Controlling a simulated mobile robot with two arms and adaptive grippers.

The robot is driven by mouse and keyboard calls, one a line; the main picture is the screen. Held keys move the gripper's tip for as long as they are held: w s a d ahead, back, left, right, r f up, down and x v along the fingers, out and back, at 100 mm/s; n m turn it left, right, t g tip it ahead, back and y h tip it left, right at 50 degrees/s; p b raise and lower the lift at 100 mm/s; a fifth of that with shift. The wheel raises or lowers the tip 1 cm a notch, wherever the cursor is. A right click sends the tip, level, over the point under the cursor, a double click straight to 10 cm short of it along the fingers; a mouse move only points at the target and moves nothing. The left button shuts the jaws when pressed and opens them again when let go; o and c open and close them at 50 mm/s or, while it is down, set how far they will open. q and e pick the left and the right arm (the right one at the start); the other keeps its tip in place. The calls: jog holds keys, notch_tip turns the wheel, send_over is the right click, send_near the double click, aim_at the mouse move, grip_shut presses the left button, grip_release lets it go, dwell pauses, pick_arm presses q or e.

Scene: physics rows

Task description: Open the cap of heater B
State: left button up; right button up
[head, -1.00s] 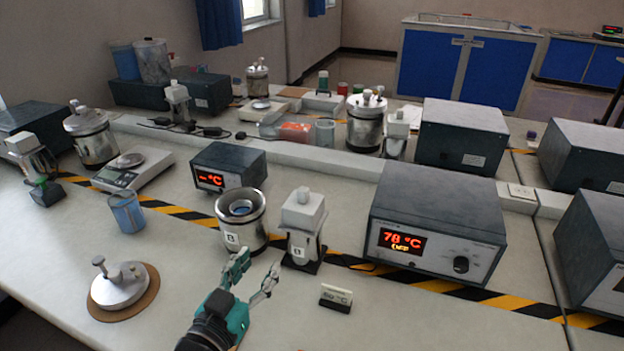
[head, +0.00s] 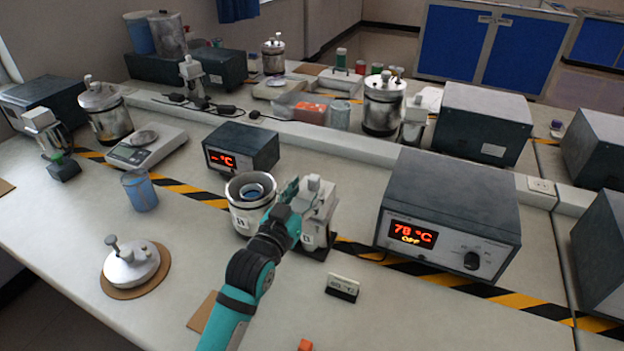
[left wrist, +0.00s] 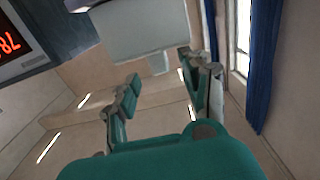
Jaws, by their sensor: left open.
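The white heater with a square white cap (head: 318,188) stands on a dark base in the middle of the table, just right of an open metal vessel (head: 245,212). Its small front label is too blurred to read surely. My left gripper (head: 292,196) is at the cap's left side, open, and partly hides it and the heater body. In the left wrist view the two fingers (left wrist: 158,80) are spread, with a pale block (left wrist: 145,28), likely the cap, just beyond them. I cannot tell whether they touch it. The cap looks closed. My right gripper is not in view.
A control box (head: 450,215) reading 78 °C stands close to the right. A small dark display box (head: 240,147) is behind the vessel. A metal lid (head: 131,263) rests on a brown mat at left. A small sign (head: 342,287) stands in front.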

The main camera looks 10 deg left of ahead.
aim_at(312, 183)
pick_arm(q)
jog(key=w, duration=0.2)
jog(key=shift+w+d, duration=0.3)
jog(key=shift+w, duration=0.4)
jog(key=shift+w+d, duration=0.1)
jog(key=shift+w, duration=0.05)
grip_shut()
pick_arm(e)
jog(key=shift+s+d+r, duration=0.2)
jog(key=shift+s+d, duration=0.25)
